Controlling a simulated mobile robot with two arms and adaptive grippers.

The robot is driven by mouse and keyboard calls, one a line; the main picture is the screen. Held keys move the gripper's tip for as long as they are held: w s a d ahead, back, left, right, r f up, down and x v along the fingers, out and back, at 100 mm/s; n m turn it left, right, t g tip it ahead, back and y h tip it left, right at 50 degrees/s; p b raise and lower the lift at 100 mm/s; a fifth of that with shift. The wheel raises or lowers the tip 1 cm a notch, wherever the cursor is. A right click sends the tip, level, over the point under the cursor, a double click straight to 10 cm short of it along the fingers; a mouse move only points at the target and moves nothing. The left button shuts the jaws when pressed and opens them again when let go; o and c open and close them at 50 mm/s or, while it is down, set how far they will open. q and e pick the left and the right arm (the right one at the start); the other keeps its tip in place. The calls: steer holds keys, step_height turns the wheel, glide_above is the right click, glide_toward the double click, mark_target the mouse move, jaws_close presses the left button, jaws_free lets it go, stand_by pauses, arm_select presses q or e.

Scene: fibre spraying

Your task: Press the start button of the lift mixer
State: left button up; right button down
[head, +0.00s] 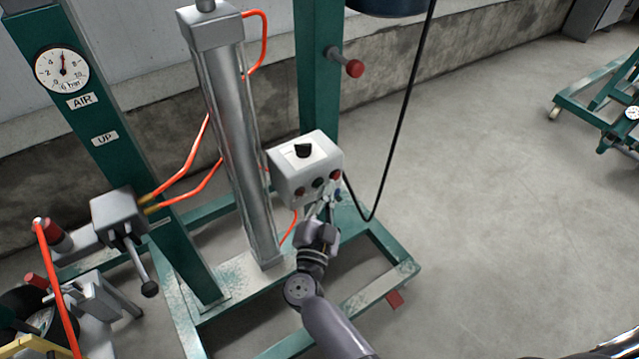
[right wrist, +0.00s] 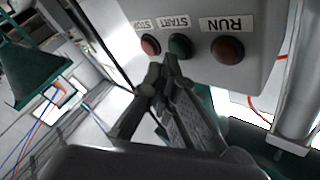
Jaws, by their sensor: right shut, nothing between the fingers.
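The lift mixer's grey control box (head: 305,165) has a black knob on top and a row of three round controls on its front. In the right wrist view the labels appear upside down: the green START button (right wrist: 180,46) sits between the red STOP button (right wrist: 150,45) and the red RUN lamp (right wrist: 228,50). My right gripper (head: 326,203) is shut and empty, just below the box front. Its fingertips (right wrist: 164,72) are very close to START; I cannot tell whether they touch it. My left gripper is not in view.
The green mixer frame (head: 365,305) stands around the box, with a steel cylinder (head: 245,150) to its left. Orange hoses and a black cable (head: 398,110) hang nearby. A valve lever (head: 143,270) juts out at left.

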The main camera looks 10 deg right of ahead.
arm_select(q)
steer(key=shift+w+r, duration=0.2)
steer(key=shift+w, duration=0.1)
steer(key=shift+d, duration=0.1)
arm_select(e)
steer(key=shift+w+a, duration=0.1)
steer(key=shift+w, duration=0.3)
steer(key=shift+s, duration=0.15)
stand_by(0.5)
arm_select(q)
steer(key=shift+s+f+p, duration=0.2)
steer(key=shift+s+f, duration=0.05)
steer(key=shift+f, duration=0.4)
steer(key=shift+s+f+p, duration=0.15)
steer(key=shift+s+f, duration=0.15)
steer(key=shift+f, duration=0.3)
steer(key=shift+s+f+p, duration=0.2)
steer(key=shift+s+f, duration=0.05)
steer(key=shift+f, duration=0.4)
arm_select(e)
steer(key=shift+s+d, duration=0.25)
steer(key=shift+s, duration=0.4)
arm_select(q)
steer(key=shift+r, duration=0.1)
